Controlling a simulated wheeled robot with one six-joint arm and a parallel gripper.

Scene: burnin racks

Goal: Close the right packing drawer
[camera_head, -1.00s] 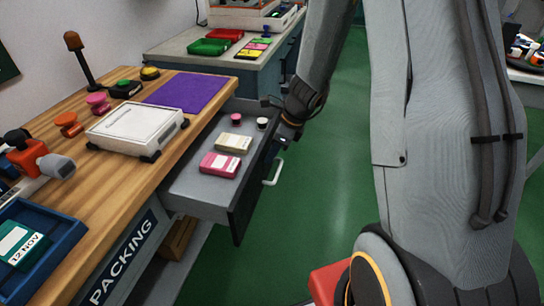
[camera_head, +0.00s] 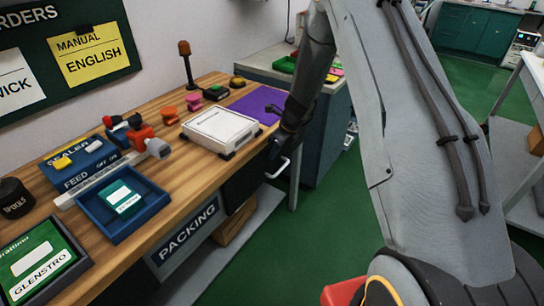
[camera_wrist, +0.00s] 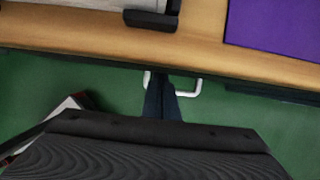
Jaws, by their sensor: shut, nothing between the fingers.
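The right packing drawer (camera_head: 244,182) shows as a dark front under the right part of the wooden bench. Its front looks about flush with the bench edge, and none of its inside shows. Its white bar handle (camera_head: 279,169) sticks out; it also shows in the wrist view (camera_wrist: 188,91). My gripper (camera_head: 276,152) is at the drawer front by the handle. In the wrist view my gripper (camera_wrist: 160,84) has its dark fingers together and empty, pointing at the front within the handle's span. Whether they touch it I cannot tell.
The wooden bench (camera_head: 176,177) carries a white case (camera_head: 219,129), a purple mat (camera_head: 256,105) and a blue tray (camera_head: 147,215). A PACKING panel (camera_head: 188,234) is left of the drawer. Green floor (camera_head: 300,255) is clear in front.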

